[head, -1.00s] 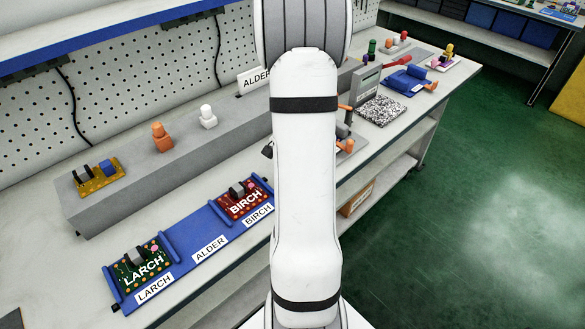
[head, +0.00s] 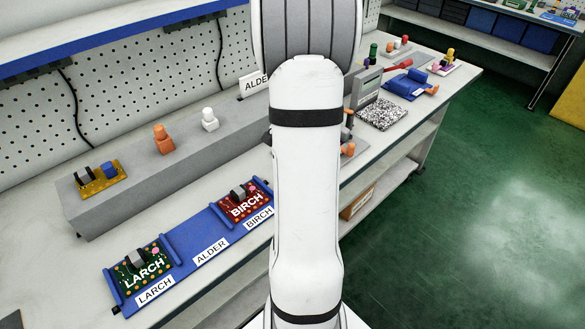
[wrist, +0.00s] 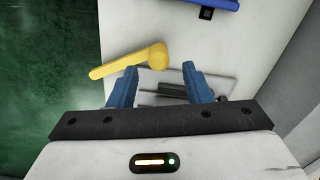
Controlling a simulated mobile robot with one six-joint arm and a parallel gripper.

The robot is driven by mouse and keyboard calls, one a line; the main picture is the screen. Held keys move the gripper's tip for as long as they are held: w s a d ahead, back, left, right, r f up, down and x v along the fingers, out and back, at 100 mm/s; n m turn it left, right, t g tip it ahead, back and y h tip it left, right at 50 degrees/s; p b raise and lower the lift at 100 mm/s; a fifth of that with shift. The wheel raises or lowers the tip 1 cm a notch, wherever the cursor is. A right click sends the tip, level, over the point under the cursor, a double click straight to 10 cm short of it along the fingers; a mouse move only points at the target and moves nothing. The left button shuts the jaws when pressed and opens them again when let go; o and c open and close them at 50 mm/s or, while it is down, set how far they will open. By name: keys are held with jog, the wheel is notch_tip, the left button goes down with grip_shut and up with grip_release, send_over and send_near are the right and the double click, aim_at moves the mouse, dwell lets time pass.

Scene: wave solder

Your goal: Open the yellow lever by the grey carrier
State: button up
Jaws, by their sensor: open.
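The yellow lever (wrist: 125,62) shows in the wrist view, just beyond my fingertips. Its round knob end lies at the right, and its arm slants down to the left over the bench edge. My gripper (wrist: 160,68) is open, its two blue fingers apart, with the knob end ahead of the gap. Nothing is held between the fingers. A grey piece with a dark bar (wrist: 172,90) shows between the fingers; I cannot tell whether it is the grey carrier. In the head view my arm hides the gripper and the lever.
A blue rack (head: 205,229) holds a green LARCH board (head: 144,268) and a red BIRCH board (head: 244,205); its ALDER place is empty. A long grey ledge (head: 100,212) stands behind. A blue fixture (head: 404,87) and a speckled plate (head: 382,114) are at right. Green floor (head: 480,220) is clear.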

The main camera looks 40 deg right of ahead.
jog(key=shift+r, duration=1.55)
